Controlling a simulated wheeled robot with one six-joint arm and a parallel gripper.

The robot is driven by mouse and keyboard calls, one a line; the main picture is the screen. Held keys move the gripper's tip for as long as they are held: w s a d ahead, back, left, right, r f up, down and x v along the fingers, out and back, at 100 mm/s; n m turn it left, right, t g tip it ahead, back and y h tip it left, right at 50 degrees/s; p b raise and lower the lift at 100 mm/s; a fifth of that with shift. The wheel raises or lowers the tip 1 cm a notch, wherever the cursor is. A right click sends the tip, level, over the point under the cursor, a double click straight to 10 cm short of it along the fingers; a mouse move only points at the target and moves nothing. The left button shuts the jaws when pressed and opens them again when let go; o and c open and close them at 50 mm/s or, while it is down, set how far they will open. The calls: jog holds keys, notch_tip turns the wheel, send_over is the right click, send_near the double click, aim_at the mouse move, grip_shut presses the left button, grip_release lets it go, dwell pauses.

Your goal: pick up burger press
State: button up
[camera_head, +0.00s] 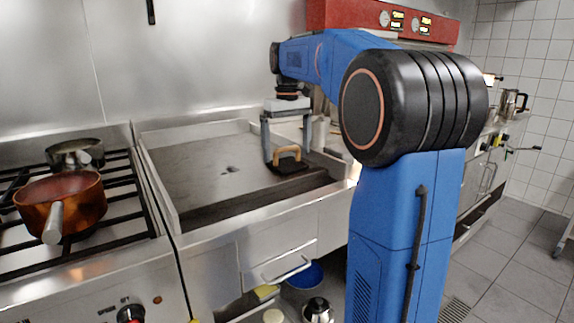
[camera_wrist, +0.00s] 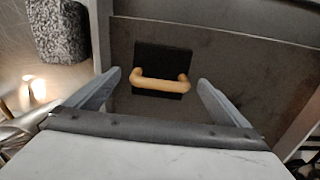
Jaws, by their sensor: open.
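The burger press is a flat black plate with a tan arched handle. It lies on the right part of the griddle (camera_head: 200,172) in the head view, with its handle (camera_head: 287,153) upward. In the wrist view the burger press (camera_wrist: 160,58) lies between and beyond my fingertips, its handle running across from left to right. My gripper (camera_head: 287,138) points down over the press, with its two fingers spread. In the wrist view my gripper (camera_wrist: 158,80) is open and empty, a finger to each side of the handle. I cannot tell the exact gap in height.
The griddle has raised metal side walls. A stove with a copper pot (camera_head: 62,203) and another pan (camera_head: 76,153) stands at the left. A rough grey block (camera_wrist: 61,30) shows at the upper left of the wrist view. The griddle's left part is mostly clear.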

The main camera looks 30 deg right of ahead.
jog(key=shift+f, duration=1.3)
jog(key=shift+c, duration=0.6)
jog(key=c, duration=1.5)
jog(key=shift+c, duration=1.4)
jog(key=shift+r, duration=0.2)
